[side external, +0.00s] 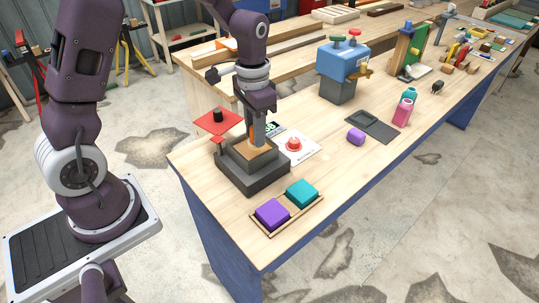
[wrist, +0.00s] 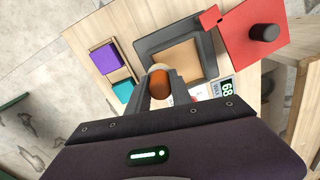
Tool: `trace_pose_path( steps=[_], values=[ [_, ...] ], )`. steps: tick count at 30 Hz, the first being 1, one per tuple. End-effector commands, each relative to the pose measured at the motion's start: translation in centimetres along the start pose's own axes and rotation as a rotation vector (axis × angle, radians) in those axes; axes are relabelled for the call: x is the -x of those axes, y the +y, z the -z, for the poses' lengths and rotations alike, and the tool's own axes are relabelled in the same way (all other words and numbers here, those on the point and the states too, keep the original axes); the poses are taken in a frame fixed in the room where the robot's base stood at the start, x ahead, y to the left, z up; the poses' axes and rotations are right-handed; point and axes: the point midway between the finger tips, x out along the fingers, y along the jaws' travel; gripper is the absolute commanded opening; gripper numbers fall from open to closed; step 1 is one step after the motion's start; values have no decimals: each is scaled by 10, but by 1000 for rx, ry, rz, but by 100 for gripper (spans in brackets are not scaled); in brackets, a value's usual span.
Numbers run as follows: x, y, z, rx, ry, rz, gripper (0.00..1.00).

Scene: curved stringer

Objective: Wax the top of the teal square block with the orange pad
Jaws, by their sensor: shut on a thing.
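My gripper (side external: 258,137) points down over a dark grey stepped box (side external: 232,170) and is shut on the orange pad (wrist: 160,86), which shows a pale rim in the wrist view. The box's square tan inside (wrist: 180,60) lies under or just beside the pad; I cannot tell whether they touch. The teal square block (side external: 302,192) sits beside a purple square block (side external: 272,213) on a thin wooden tray (side external: 297,216), in front of the box. In the wrist view the teal block (wrist: 122,92) lies left of the gripper, its top uncovered.
A red plate with a black knob (side external: 218,121) stands behind the box, left of my gripper. A red button on a white panel (side external: 294,145) and a small display (wrist: 225,88) are close by. A purple cylinder (side external: 356,135), bottles (side external: 403,112) and a blue machine (side external: 343,65) stand farther right.

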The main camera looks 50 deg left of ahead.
Motion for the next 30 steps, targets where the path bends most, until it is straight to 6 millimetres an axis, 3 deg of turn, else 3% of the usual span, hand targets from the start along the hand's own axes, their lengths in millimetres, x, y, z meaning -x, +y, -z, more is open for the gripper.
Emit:
trace_pose_path(
  steps=[5, 12, 16, 23, 30],
  values=[
    [-4, 12, 2, 155, 0, 0, 0],
    [-11, 83, 26, 104, -1, 1, 0],
    [-14, 113, 32, 86, 0, 1, 0],
    [-21, 120, 33, 84, -1, 0, 0],
    [-40, 119, 32, 84, -3, 0, 0]
  ],
)
